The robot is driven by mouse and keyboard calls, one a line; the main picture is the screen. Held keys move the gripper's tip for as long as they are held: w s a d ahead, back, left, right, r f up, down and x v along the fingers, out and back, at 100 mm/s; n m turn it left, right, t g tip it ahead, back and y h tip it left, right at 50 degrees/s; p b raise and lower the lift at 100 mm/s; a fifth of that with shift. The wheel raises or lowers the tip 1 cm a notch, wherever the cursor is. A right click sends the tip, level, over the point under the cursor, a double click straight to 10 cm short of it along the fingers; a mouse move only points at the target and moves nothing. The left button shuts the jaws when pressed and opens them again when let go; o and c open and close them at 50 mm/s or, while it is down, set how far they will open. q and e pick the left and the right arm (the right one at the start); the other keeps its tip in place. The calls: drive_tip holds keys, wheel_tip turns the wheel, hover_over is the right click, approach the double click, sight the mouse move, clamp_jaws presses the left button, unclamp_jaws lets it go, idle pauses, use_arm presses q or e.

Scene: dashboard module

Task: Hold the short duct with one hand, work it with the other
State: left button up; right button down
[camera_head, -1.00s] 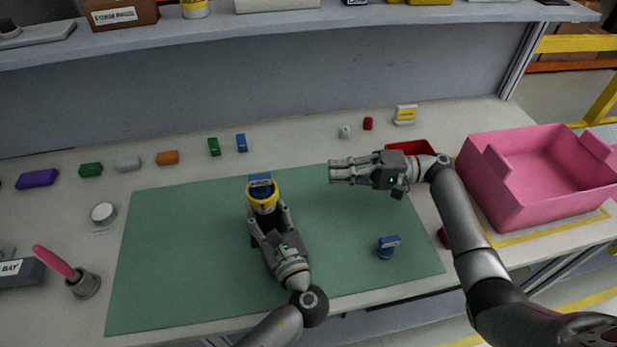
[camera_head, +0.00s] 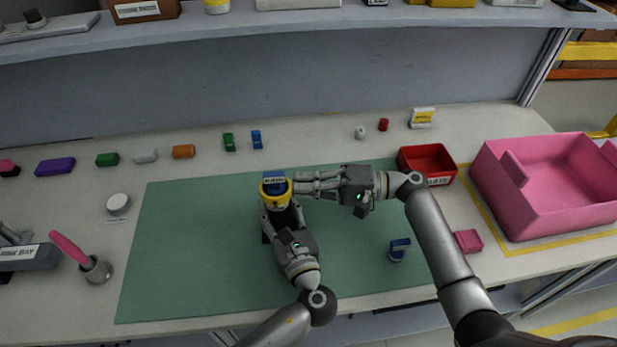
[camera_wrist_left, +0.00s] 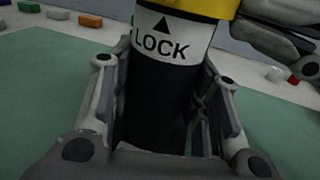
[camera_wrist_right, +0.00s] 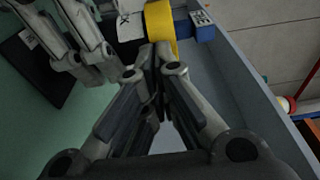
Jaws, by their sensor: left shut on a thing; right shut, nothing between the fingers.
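The short duct is a black cylinder with a white LOCK label (camera_wrist_left: 172,42), a yellow ring (camera_head: 275,188) and a blue top (camera_head: 274,176). My left gripper (camera_head: 278,208) is shut on its black body and holds it upright over the green mat (camera_head: 200,250). My right gripper (camera_head: 299,185) is shut and empty, its fingertips right beside the yellow ring. In the right wrist view its fingertips (camera_wrist_right: 155,52) overlap the ring's edge (camera_wrist_right: 160,25); I cannot tell whether they touch it. The left fingers hide part of the duct's lower body.
A red bin (camera_head: 440,182), a pink block (camera_head: 468,241) and a large pink crate (camera_head: 520,210) lie further right. Several coloured blocks line the back. A cup with a pink-handled tool (camera_head: 97,270) stands left.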

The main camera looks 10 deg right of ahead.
idle(0.4)
drive_tip(key=shift+s+a+f+m+t, duration=0.1)
drive_tip(key=shift+m+t, duration=0.2)
drive_tip(key=shift+t, duration=0.15)
drive_tip(key=shift+s+a+f+m+t, duration=0.1)
drive_tip(key=shift+m+t, duration=0.2)
drive_tip(key=shift+t, duration=0.15)
drive_tip(key=shift+h, duration=0.3)
use_arm(q)
drive_tip(key=shift+d, duration=0.1)
use_arm(e)
drive_tip(key=shift+s+d+r+m+t+h, duration=0.15)
drive_tip(key=shift+s+m+t+h, duration=0.15)
drive_tip(key=shift+m+t, duration=0.55)
drive_tip(key=shift+s+t, duration=0.2)
drive_tip(key=shift+t, duration=0.15)
drive_tip(key=s+m+t+h, duration=0.1)
drive_tip(key=t, duration=0.1)
drive_tip(key=s+m+t+h, duration=0.1)
drive_tip(key=m+t+h, duration=0.1)
drive_tip(key=s+a+m+t+h, duration=0.1)
drive_tip(key=shift+s+m+t, duration=0.25)
drive_tip(key=shift+t, duration=0.15)
